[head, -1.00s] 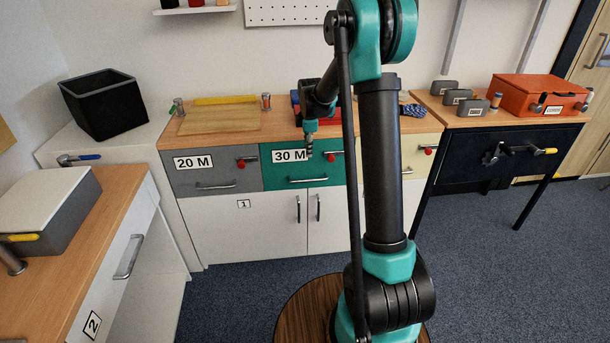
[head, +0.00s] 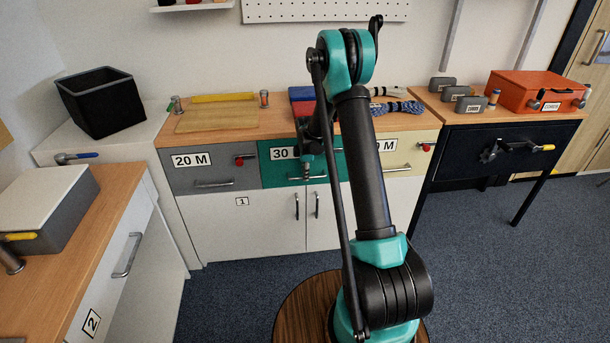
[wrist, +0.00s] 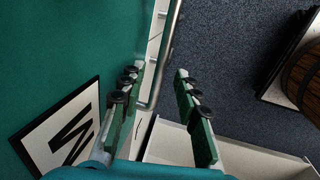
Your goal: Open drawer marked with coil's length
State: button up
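The grey drawer marked 20 M (head: 200,180), the teal drawer (head: 272,172) with a partly covered 30 label, and a cream drawer (head: 400,150) with a partly hidden label are all shut. A blue-and-white rope coil (head: 397,107) and a paler coil (head: 385,91) lie on the counter above. My gripper (head: 307,176) is at the front of the teal drawer, by its handle. In the wrist view my gripper (wrist: 158,73) is open, with the metal handle (wrist: 165,55) between its fingers in the picture. Contact cannot be told. The M of the label (wrist: 62,140) shows beside it.
Red knobs show on the grey drawer (head: 240,161) and the cream drawer (head: 425,147); my arm hides the teal drawer's. White cupboards (head: 250,222) stand below. An orange case (head: 535,95) sits on the right bench.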

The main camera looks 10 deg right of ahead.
jog(key=shift+w+f, duration=0.1)
jog(key=shift+f, duration=0.55)
jog(key=shift+c, duration=0.6)
grip_shut()
